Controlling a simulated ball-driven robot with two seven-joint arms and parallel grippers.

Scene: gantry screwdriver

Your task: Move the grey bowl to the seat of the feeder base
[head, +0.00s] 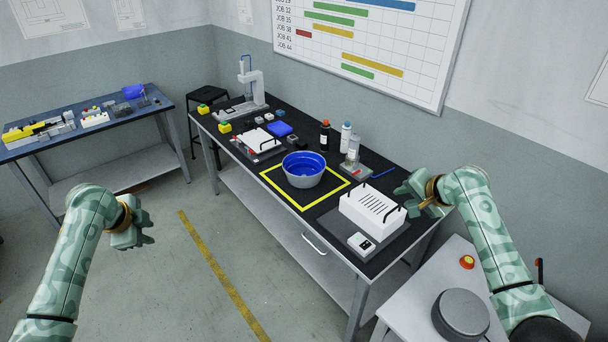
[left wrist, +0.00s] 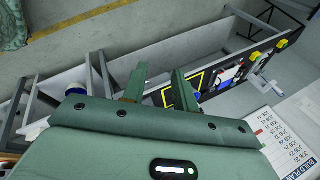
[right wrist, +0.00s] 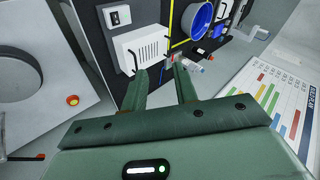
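The grey bowl (head: 301,180) has a blue inside and sits upright on the black bench top, within a yellow square outline. It also shows in the right wrist view (right wrist: 201,27). A dark grey round disc (head: 461,313), which looks like the seat of the feeder base, lies on a pale grey stand at the lower right. It also shows in the right wrist view (right wrist: 17,76). My left gripper (head: 146,232) is open and empty over the floor, left of the bench. My right gripper (head: 408,194) is open and empty near the bench's right end, right of the bowl.
A white slotted box (head: 373,212) with black handles stands between bowl and stand. Bottles (head: 346,136) and a small fixture (head: 353,165) stand behind the bowl. A red button (head: 467,262) is on the stand near the disc. A press (head: 250,88) stands at the bench's far end.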

